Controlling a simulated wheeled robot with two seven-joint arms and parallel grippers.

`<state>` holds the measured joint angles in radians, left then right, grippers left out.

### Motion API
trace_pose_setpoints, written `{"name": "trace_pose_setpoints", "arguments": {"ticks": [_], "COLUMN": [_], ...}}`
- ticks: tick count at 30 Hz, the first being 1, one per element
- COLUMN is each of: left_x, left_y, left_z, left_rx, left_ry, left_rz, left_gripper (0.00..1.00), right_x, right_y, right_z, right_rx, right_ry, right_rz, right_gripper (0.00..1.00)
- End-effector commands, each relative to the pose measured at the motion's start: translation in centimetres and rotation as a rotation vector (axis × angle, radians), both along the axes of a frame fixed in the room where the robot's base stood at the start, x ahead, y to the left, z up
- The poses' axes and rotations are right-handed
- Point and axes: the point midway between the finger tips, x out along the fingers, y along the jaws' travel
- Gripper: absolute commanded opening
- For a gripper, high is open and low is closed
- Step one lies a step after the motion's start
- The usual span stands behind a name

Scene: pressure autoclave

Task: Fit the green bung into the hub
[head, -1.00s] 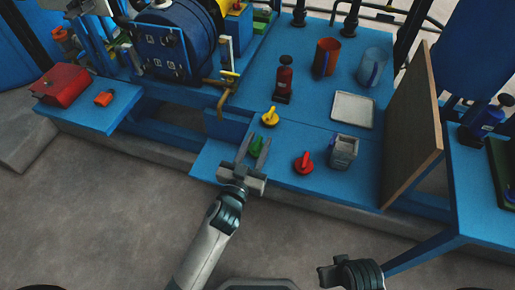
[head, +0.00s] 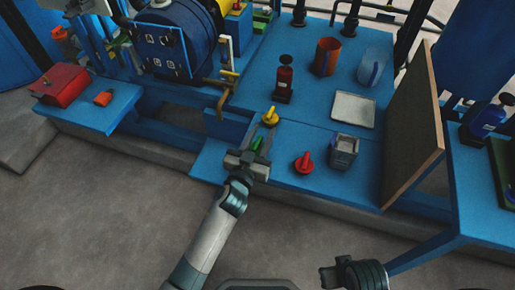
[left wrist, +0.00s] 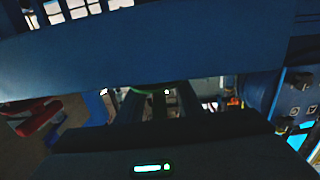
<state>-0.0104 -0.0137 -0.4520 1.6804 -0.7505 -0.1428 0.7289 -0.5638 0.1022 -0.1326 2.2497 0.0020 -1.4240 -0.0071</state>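The green bung (head: 257,145) is at the front left of the blue bench, between the fingers of my left gripper (head: 259,140). The fingers stand close on both sides of it; I cannot tell whether they touch it. In the left wrist view the dark fingers (left wrist: 168,108) show narrow and dim, and the bung is not clear. My right gripper (head: 338,272) is at the bottom right, away from the bench; its fingers cannot be made out. A blue drum-shaped vessel (head: 168,48) stands at the back left. I cannot tell which part is the hub.
A yellow plug (head: 270,116) is just beyond the left gripper, and a red plug (head: 303,162) is to its right. An upright brown board (head: 413,125) bounds the bench's right side.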

Motion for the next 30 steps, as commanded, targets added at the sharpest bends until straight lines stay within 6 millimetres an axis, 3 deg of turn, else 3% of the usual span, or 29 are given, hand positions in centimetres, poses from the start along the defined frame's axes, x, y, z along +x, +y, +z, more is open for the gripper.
{"name": "trace_pose_setpoints", "arguments": {"ticks": [9, 13, 30], "left_x": [-0.02, -0.02, 0.09], "left_y": [0.02, 0.03, 0.09], "left_z": [0.01, 0.01, 0.34], "left_rx": [0.000, 0.000, 0.001], "left_ry": [0.000, 0.000, 0.000], "left_rz": [0.000, 0.000, 0.000], "left_gripper": [0.30, 0.00, 0.00], "right_x": [-0.26, -0.24, 0.45], "right_y": [-0.03, -0.03, 0.06], "right_z": [-0.32, -0.31, -0.04], "right_rx": [-0.001, -0.001, 0.002], "right_ry": [0.008, 0.007, -0.012], "right_rz": [0.000, 0.000, 0.000], "right_gripper": [0.31, 0.31, 0.31]}}
